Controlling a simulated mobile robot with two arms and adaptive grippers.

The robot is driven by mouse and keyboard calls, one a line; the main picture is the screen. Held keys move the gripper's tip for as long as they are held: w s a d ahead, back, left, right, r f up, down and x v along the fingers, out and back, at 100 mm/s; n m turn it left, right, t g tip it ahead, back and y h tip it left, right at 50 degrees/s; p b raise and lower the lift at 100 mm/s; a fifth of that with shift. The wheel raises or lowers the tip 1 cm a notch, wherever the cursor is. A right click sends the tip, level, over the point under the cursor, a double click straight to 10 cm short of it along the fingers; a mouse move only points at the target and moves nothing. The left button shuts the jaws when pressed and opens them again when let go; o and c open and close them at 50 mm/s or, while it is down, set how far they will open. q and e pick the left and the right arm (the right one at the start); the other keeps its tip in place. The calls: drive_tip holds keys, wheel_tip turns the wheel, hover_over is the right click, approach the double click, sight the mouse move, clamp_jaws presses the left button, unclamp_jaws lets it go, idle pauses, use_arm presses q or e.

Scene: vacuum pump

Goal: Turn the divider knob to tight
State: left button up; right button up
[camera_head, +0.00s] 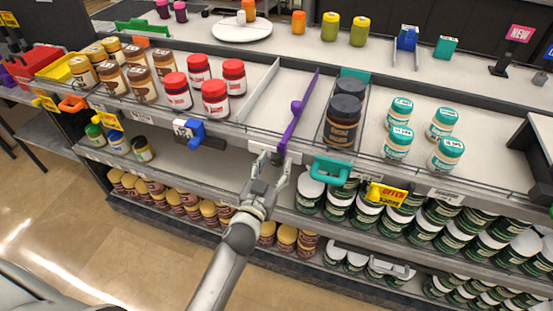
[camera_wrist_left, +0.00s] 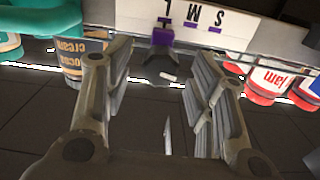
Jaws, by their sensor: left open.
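The purple divider (camera_head: 300,105) stands on the upper shelf between the red-lidded jars and the dark jars. It has a round purple knob-like part (camera_head: 296,106) midway along and a purple piece at the shelf's front edge. In the left wrist view a purple block (camera_wrist_left: 162,37) shows by a pale panel with upside-down letters. I cannot tell which part is the task's knob or how it is set. My left gripper (camera_head: 274,163) is open and empty, just below and in front of the divider's front end. It also shows in the left wrist view (camera_wrist_left: 160,75), its fingers apart.
Red-lidded jars (camera_head: 215,98) stand left of the divider and dark jars (camera_head: 342,120) right of it. A teal handle (camera_head: 330,170) juts out to the gripper's right, a blue-and-white clip (camera_head: 189,133) to its left. The lower shelf has several white-lidded jars (camera_head: 309,190).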

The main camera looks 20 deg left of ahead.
use_arm(q)
drive_tip(key=shift+w, duration=0.95)
drive_tip(key=c, duration=1)
